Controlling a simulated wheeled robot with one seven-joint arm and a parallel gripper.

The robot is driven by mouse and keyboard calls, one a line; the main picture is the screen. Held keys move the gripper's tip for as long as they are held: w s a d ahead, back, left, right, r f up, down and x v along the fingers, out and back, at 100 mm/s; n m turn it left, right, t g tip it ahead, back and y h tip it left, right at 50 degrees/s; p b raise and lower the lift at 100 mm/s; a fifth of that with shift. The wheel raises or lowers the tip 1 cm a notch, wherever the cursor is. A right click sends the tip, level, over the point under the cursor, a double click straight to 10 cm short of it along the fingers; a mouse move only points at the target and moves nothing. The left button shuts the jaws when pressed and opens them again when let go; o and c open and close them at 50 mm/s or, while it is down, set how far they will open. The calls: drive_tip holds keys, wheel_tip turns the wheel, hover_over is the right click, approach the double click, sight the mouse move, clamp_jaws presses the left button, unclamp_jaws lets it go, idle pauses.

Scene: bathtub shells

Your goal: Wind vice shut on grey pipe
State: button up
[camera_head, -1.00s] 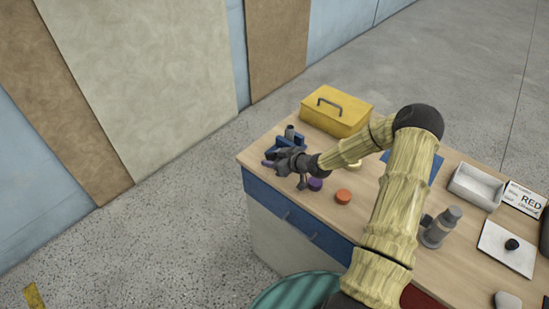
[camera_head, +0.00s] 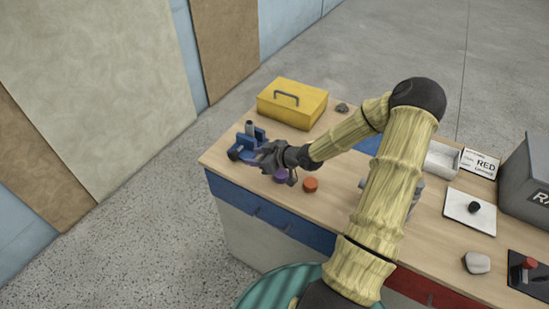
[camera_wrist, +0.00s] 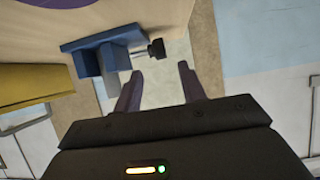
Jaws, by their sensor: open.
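My gripper (camera_head: 262,158) is just right of the vice in the head view. In the wrist view its two fingers (camera_wrist: 159,84) are apart with nothing between them. The knob lies beyond the fingertips, apart from them.
A yellow toolbox (camera_head: 293,104) stands behind the vice. A purple disc (camera_head: 281,175) and an orange disc (camera_head: 310,185) lie near my gripper. Floor is clear left of the bench.

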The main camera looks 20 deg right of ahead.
drive_tip(key=v, duration=0.8)
drive_tip(key=shift+s, duration=0.1)
drive_tip(key=s+a+f+g+h, duration=0.2)
drive_tip(key=g, duration=0.1)
drive_tip(key=shift+s+a+f+m+h, duration=0.2)
drive_tip(key=shift+a+f+m+h, duration=0.1)
drive_tip(key=shift+f+m, duration=0.1)
drive_tip(key=s+a+r+m+g+h, duration=0.2)
drive_tip(key=s+a+r+m, duration=0.1)
drive_tip(key=s+r, duration=0.2)
drive_tip(key=s+a+r+m+g+h, duration=0.2)
drive_tip(key=s+a+r+m, duration=0.1)
drive_tip(key=s, duration=0.5)
wheel_tip(320, 180, up, 3)
drive_tip(key=shift+s+a+f+h, duration=0.15)
drive_tip(key=shift+s+a+h, duration=0.15)
drive_tip(key=shift+s+a, duration=0.15)
